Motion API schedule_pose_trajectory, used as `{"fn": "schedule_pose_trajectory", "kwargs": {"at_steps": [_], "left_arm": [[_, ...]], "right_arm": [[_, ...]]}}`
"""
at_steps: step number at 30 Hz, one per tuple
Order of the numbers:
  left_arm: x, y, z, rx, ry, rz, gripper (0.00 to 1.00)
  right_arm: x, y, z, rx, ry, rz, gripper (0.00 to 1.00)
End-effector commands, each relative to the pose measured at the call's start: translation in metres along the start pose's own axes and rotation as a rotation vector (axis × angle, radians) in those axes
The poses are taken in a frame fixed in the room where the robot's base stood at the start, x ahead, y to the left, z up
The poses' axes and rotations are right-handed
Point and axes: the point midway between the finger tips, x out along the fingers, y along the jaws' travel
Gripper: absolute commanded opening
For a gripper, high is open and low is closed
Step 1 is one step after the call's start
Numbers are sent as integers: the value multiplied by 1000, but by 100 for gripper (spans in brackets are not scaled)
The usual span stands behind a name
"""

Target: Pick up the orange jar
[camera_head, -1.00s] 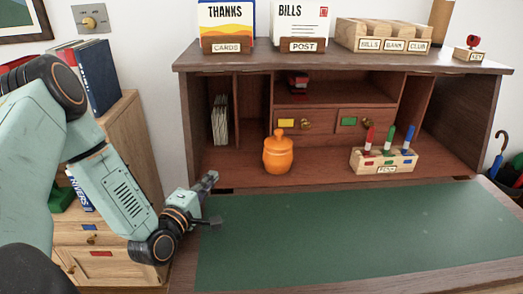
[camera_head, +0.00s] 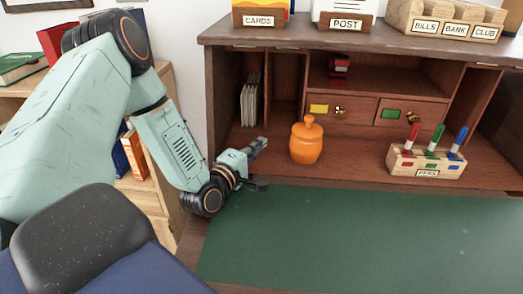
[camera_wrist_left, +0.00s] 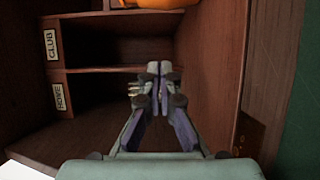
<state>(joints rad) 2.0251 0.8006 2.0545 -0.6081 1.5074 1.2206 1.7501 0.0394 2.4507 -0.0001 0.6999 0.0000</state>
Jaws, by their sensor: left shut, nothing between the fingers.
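The orange jar (camera_head: 306,142) is a rounded, lidded pot with a knob on top. It stands upright on the wooden desk's inner floor, below the small drawers. My left gripper (camera_head: 252,161) is just left of the jar, near the front edge of the compartments, and apart from it. In the wrist view the left gripper's fingers (camera_wrist_left: 158,76) are together with nothing between them. Part of the orange jar (camera_wrist_left: 155,3) shows at the top edge of that view; the rest is cut off. My right gripper is not in view.
A pen holder (camera_head: 427,164) with several coloured pens stands right of the jar. Papers (camera_head: 249,103) stand in the left slot. The green writing surface (camera_head: 350,235) in front is clear. A shelf (camera_head: 340,88) and drawers lie behind and above the jar.

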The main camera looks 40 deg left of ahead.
Motion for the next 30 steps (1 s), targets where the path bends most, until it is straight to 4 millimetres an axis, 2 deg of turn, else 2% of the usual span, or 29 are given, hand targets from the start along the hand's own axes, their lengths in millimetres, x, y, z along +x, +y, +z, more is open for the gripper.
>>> {"fn": "schedule_pose_trajectory", "kwargs": {"at_steps": [3, 11, 15, 19, 30], "left_arm": [[24, -2, 2, 4, -4, 3, 0], [68, -1, 3, 3, -3, 4, 0], [60, -1, 24, 0, -5, -1, 0], [57, -1, 35, 0, -4, -1, 0], [54, 0, 40, 0, -1, 1, 0]], "right_arm": [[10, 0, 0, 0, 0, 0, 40], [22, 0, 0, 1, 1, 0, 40], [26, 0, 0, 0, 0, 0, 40], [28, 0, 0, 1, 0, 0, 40], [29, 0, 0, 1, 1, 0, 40]]}}
